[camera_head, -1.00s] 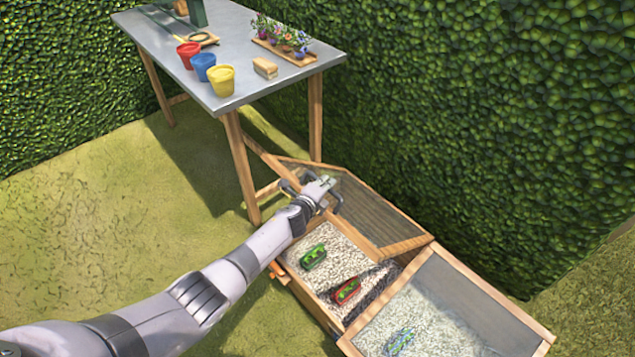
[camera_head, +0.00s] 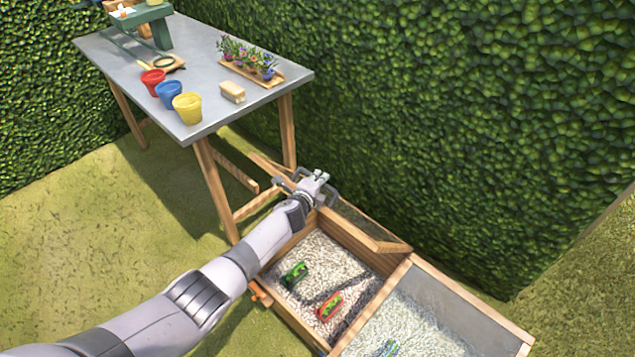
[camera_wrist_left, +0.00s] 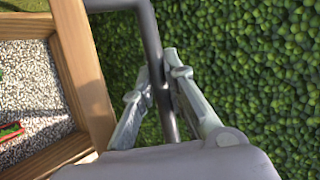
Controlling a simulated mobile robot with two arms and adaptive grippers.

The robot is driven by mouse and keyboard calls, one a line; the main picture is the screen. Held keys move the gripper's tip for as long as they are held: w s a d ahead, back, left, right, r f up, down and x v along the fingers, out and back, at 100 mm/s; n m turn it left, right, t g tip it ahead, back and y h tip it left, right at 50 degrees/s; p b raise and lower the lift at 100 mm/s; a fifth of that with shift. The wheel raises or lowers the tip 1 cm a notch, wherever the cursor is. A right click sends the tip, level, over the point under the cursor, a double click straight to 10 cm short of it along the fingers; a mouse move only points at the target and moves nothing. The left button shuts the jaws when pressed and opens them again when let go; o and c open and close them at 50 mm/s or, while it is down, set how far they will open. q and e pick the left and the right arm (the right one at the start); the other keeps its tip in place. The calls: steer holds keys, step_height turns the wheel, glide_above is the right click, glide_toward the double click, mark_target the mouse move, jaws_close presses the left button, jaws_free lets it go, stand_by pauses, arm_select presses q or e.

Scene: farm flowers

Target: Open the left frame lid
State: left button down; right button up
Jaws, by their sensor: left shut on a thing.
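The left frame lid (camera_head: 360,222), a wooden frame with a dark mesh panel, stands raised at a steep tilt on the hedge side of the left frame (camera_head: 283,305). That frame is open and shows pale gravel with a green item (camera_head: 294,275) and a red item (camera_head: 329,305). My left gripper (camera_head: 316,180) is at the lid's far left end, shut on its grey bar handle. In the left wrist view the fingers close around the handle (camera_wrist_left: 151,42), beside the lid's wooden edge (camera_wrist_left: 83,65). My right gripper is not in view.
The right frame's lid (camera_head: 455,305) lies over the box at the lower right. A metal-topped table (camera_head: 215,85) with red, blue and yellow pots and a flower tray stands behind my arm. A hedge (camera_head: 450,120) rises close behind the frames.

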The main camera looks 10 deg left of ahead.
arm_select(q)
steer(key=shift+r, duration=0.15)
steer(key=c, duration=1.7)
jaws_free()
steer(key=shift+o, duration=0.5)
steer(key=shift+a, duration=0.1)
steer(key=shift+s+a+r, duration=0.2)
steer(key=shift+a+r, duration=0.05)
steer(key=shift+r, duration=0.05)
steer(key=v, duration=1.1)
steer(key=shift+s+d, duration=0.2)
steer(key=shift+s, duration=0.1)
steer(key=shift+f, duration=0.15)
